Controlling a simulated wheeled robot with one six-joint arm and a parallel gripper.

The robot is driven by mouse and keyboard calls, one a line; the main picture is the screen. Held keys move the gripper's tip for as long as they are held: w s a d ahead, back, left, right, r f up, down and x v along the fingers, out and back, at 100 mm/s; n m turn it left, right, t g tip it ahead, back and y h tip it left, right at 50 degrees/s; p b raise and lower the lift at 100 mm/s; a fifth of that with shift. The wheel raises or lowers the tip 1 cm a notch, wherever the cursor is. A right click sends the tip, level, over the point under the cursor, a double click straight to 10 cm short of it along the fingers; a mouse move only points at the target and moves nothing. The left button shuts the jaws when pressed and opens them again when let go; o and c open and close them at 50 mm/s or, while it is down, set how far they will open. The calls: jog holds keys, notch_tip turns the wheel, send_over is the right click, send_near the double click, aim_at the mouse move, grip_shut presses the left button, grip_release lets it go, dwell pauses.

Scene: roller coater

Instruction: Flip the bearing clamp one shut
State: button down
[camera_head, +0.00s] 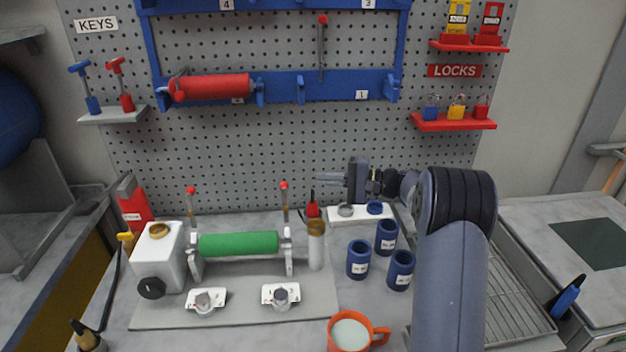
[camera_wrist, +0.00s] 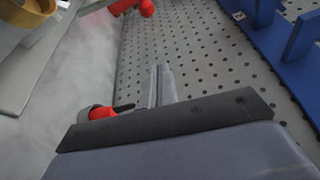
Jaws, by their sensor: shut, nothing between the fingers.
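Two bearing clamps stand at the ends of the green roller (camera_head: 238,244), one at the left (camera_head: 193,212) and one at the right (camera_head: 286,208). Each has an upright lever with a red knob, so both look flipped up. I cannot tell which is clamp one. My gripper (camera_head: 320,180) is shut and empty, pointing left, above and to the right of the right clamp and apart from it in the picture. In the wrist view its fingers (camera_wrist: 161,85) are together, with nothing between them. No clamp can be made out for certain there.
A red-topped tool (camera_head: 313,208) and a tan cylinder (camera_head: 316,246) stand right of the right clamp. Several blue jars (camera_head: 359,259) and an orange mug (camera_head: 338,337) are nearer my arm. A white tank (camera_head: 160,258) stands left. The pegboard (camera_head: 290,150) rises behind.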

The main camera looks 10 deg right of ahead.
aim_at(285, 203)
jog(key=s+a+p, duration=0.1)
jog(key=a+p, duration=0.3)
jog(key=a, duration=0.4)
jog(key=shift+s+a+b, duration=0.1)
jog(key=shift+s+b, duration=0.05)
jog(key=shift+b, duration=0.35)
